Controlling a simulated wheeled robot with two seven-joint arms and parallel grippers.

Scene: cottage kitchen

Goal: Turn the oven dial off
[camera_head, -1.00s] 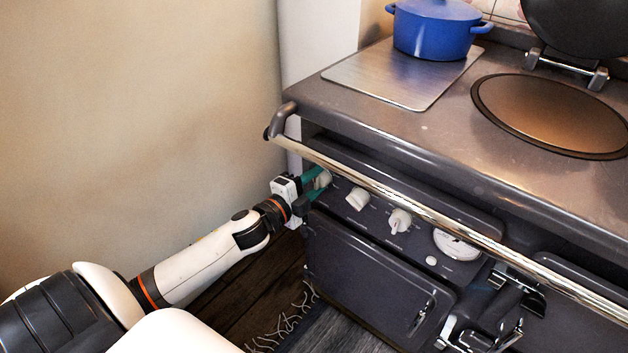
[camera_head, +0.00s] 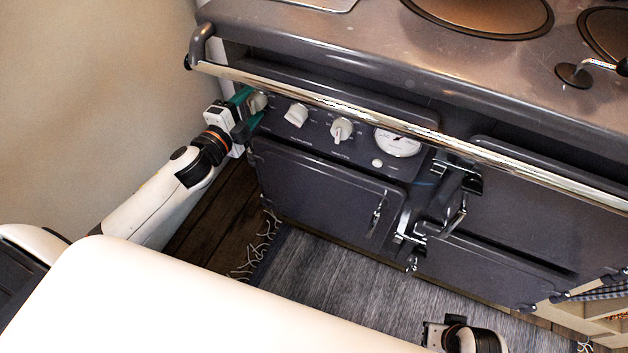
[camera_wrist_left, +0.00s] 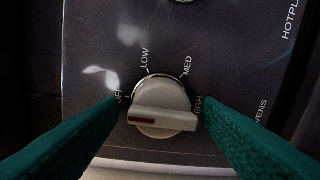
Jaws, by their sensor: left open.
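The cream dial (camera_wrist_left: 160,108) fills the middle of the left wrist view. Its bar handle lies nearly level, with a red mark on its left end, close below the partly hidden OFF label. LOW, MED and HIGH run around the dial to the right. In the head view it is the leftmost dial (camera_head: 258,102) on the dark stove front. My left gripper (camera_head: 249,110) is open, its teal fingers on either side of the dial with small gaps. My right gripper (camera_head: 434,333) shows partly at the bottom edge; its fingers cannot be made out.
Two more white dials (camera_head: 296,115) (camera_head: 341,130) and a round gauge (camera_head: 398,143) sit to the right. A chrome rail (camera_head: 330,105) runs across the front above the dials. The wall (camera_head: 90,100) stands at the left; a grey rug (camera_head: 320,265) lies on the floor.

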